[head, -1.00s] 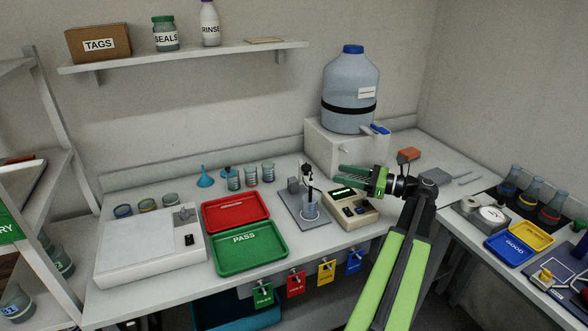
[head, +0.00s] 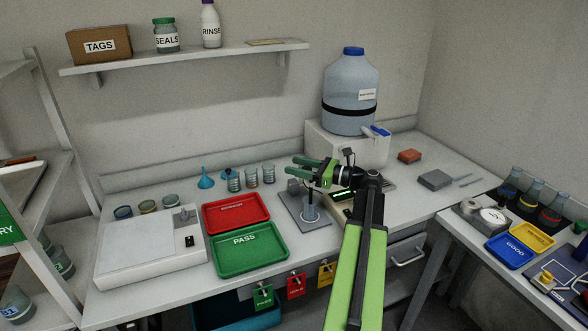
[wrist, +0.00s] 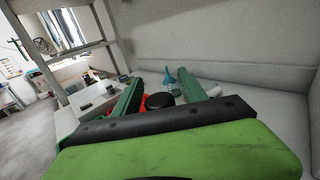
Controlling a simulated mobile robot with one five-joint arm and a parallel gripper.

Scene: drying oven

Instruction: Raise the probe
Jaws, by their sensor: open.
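The probe (head: 309,195) hangs upright on its stand (head: 290,209), with its lower end in a small glass beaker (head: 311,214). My gripper (head: 297,167) is open, its green fingers pointing left at the height of the probe's top. The fingers and wrist hide much of the probe's upper part in the head view. In the wrist view a round black cap (wrist: 160,101), which looks like the probe's top, sits between the two fingers (wrist: 170,98). I cannot tell whether either finger touches it.
The meter (head: 343,212) beside the stand is partly behind my arm. A red tray (head: 236,213) and green PASS tray (head: 250,246) lie left of the stand. Several beakers and a blue funnel (head: 205,180) stand behind. A large water jug (head: 350,92) stands at the back right.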

